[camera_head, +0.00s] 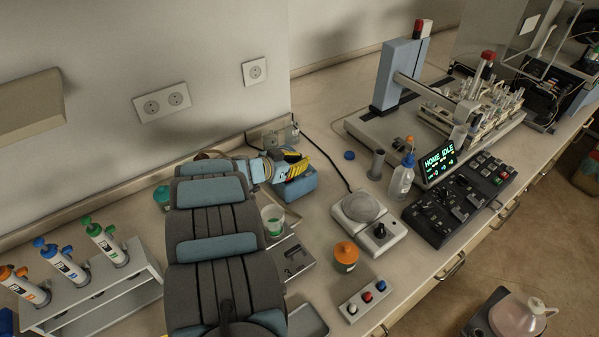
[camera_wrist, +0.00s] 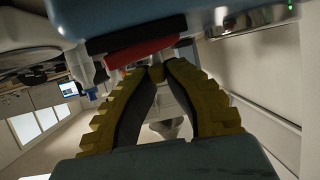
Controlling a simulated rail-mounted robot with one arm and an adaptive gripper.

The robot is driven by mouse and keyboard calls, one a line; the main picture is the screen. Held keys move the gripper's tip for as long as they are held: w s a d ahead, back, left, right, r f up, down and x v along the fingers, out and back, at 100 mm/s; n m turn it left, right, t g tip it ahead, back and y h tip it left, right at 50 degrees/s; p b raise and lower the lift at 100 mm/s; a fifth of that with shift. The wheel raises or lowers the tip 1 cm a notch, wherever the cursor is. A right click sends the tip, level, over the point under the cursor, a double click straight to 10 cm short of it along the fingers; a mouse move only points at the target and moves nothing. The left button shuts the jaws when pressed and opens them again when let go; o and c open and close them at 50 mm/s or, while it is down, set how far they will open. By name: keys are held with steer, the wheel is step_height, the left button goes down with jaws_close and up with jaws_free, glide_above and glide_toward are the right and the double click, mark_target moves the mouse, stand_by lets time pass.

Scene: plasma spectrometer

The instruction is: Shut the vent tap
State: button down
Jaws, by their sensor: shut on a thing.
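My gripper (camera_head: 292,165) reaches to the blue pump-like unit (camera_head: 299,187) by the wall, its yellow ribbed fingers lying over that unit's top. In the wrist view the fingers (camera_wrist: 166,72) come together at their tips on a small brownish piece (camera_wrist: 156,73), which seems to be the vent tap. The piece sits just below a red part (camera_wrist: 146,53) and the unit's blue body (camera_wrist: 130,15). In the head view the tap is hidden by the fingers, and its turned position cannot be told.
A glass vessel (camera_head: 292,133) and a wall socket stand behind the unit. A syringe rack (camera_head: 95,297) is at left.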

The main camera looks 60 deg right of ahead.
steer(key=shift+d+f+m+g+y+b, duration=0.15)
steer(key=shift+m+g+y+b, duration=0.25)
steer(key=shift+b, duration=1.3)
steer(key=shift+m+g+b, duration=0.3)
steer(key=shift+r, duration=0.2)
steer(key=c, duration=1.1)
jaws_free()
steer(key=v, duration=0.4)
steer(key=shift+w, duration=0.25)
steer(key=shift+v, duration=3.9)
steer(key=shift+s+a+f, duration=0.1)
steer(key=shift+s+a, duration=0.05)
steer(key=shift+a, duration=0.05)
